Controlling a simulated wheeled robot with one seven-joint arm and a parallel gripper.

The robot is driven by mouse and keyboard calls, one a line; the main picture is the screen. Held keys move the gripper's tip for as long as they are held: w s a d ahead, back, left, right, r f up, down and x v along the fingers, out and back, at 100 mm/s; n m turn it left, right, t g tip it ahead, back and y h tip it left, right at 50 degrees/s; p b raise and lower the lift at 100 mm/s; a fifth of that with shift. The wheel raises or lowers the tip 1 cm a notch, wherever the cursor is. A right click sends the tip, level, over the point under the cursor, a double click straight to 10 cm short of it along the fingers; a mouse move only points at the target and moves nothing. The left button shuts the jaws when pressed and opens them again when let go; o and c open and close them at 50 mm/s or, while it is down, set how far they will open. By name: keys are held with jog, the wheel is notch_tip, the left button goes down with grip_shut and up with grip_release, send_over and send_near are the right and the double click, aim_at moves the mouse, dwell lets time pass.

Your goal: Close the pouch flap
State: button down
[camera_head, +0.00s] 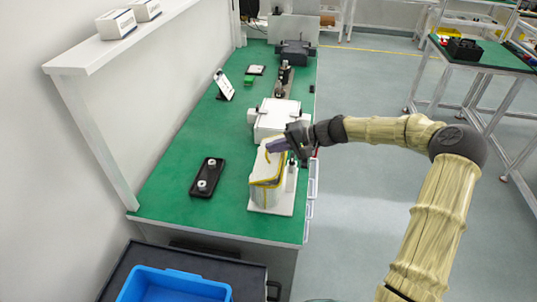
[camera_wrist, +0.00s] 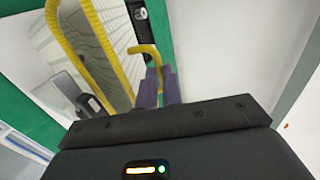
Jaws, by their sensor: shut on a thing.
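The pouch (camera_head: 266,172) is a pale, upright thing with yellow edging, standing on a white base plate (camera_head: 271,208) near the bench's right edge. In the wrist view, its yellow-edged pale face (camera_wrist: 104,40) fills the upper left. A curved yellow tab (camera_wrist: 144,49) runs down between my purple fingertips. My gripper (camera_head: 279,146) is at the top of the pouch, coming from the right; it also shows in the wrist view (camera_wrist: 160,84), shut on the yellow tab. My fingers hide the tab's end. I cannot tell how far the flap stands open.
A white boxy device (camera_head: 276,118) stands right behind the pouch. A small white bottle (camera_head: 291,178) stands at its right on the plate. A black tray (camera_head: 206,177) with two white round pieces lies to the left. The green bench (camera_head: 226,213) is clear at front left.

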jog(key=shift+s+d+f+y+b, duration=0.15)
jog(key=shift+d+f+y+b, duration=0.55)
jog(key=shift+y+b, duration=0.6)
jog(key=shift+a, duration=0.1)
jog(key=c, duration=1.8)
grip_release()
jog(key=shift+d+b, duration=0.35)
jog(key=shift+d, duration=0.25)
jog(key=v, duration=0.5)
jog(key=b+v, duration=0.1)
jog(key=v, duration=0.4)
jog(key=b+v, duration=0.1)
jog(key=v, duration=0.5)
jog(key=shift+s+r, duration=0.25)
jog(key=shift+s, duration=0.05)
